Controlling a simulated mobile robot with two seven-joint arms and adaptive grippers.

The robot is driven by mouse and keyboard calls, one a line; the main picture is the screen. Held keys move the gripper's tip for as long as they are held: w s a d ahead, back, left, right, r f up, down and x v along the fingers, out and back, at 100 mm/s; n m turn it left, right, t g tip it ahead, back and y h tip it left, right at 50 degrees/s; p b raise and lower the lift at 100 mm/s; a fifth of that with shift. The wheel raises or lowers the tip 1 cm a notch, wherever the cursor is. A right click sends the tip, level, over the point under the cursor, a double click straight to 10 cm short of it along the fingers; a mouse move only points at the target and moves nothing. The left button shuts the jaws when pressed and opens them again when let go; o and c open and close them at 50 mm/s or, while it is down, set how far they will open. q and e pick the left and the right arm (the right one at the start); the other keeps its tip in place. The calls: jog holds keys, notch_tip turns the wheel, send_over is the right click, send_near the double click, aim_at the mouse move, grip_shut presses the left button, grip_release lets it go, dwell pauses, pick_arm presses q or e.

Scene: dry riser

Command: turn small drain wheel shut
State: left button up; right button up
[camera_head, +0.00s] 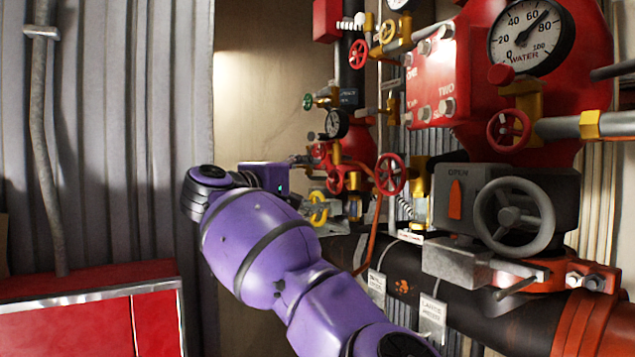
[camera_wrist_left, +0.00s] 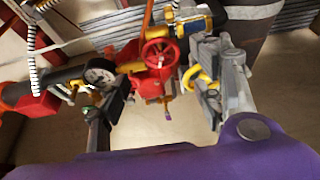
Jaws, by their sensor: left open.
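No readable label marks which small wheel is the drain wheel. My left gripper (camera_head: 318,187) is at the lower part of the riser pipework, beside a small red wheel (camera_head: 334,181) and a yellow wheel (camera_head: 318,208). In the left wrist view, my left gripper (camera_wrist_left: 165,78) is open, its fingers wide apart. A red wheel (camera_wrist_left: 160,53) on a red valve body shows in the gap, with no visible contact. A yellow ring (camera_wrist_left: 199,80) shows close beside the right-hand finger; whether they touch is unclear. My right gripper is not in view.
A larger red wheel (camera_head: 390,174) and a green wheel (camera_head: 308,101) are nearby. A grey handwheel (camera_head: 512,216) on a gearbox and a big water gauge (camera_head: 532,36) stand right. A black pipe (camera_head: 460,305) runs below. A red cabinet (camera_head: 80,315) stands left.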

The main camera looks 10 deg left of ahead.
aim_at(333, 180)
pick_arm(q)
jog(key=x, duration=0.6)
jog(key=shift+d+r, duration=0.1)
jog(key=shift+d, duration=0.2)
jog(key=shift+w+d, duration=0.15)
jog(key=shift+w, duration=0.35)
jog(key=shift+d, duration=0.1)
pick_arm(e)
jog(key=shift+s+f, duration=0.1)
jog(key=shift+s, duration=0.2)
pick_arm(q)
jog(key=c, duration=1.1)
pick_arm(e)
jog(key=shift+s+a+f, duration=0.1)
